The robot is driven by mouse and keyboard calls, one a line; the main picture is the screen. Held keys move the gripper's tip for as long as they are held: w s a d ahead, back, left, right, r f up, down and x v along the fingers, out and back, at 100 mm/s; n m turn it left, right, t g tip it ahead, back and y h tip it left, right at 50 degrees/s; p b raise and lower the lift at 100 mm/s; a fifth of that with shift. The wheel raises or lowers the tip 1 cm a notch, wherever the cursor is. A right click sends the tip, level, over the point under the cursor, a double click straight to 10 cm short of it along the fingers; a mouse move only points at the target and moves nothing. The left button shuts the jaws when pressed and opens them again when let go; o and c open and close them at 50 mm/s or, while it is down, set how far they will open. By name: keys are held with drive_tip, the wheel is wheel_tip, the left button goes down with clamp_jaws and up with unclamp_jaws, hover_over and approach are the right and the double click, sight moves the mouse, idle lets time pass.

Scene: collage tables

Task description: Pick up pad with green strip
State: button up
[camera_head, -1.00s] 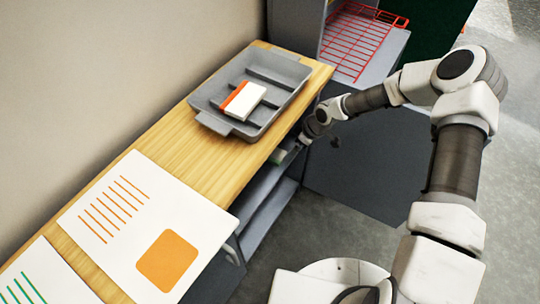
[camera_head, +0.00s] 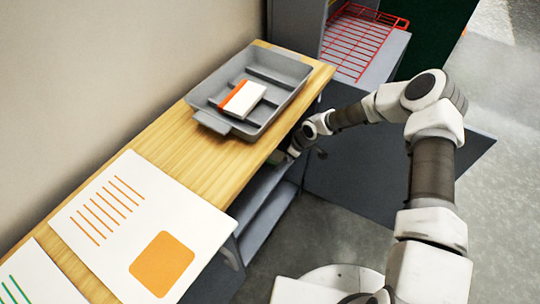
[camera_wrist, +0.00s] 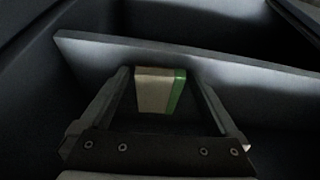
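The pad with the green strip (camera_wrist: 155,90) is in the middle of the wrist view. It is pale, with the green strip along its right side. My gripper (camera_wrist: 160,72) has one finger on each side of it, and the fingertips appear to touch its two sides, so it looks shut on the pad. The contact is dark and hard to see exactly. In the head view my gripper (camera_head: 281,156) is low beside the wooden table's right edge, near the shelves; the pad can hardly be made out there.
A grey tray (camera_head: 207,118) on the wooden table (camera_head: 170,147) holds a white pad with an orange strip (camera_head: 242,99). Printed sheets (camera_head: 128,205) lie nearer. Grey shelves (camera_head: 262,215) are under the table. A red wire rack (camera_head: 357,38) stands at the back. Open floor lies to the right.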

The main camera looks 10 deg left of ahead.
drive_tip(key=c, duration=1.1)
drive_tip(key=shift+r, duration=0.1)
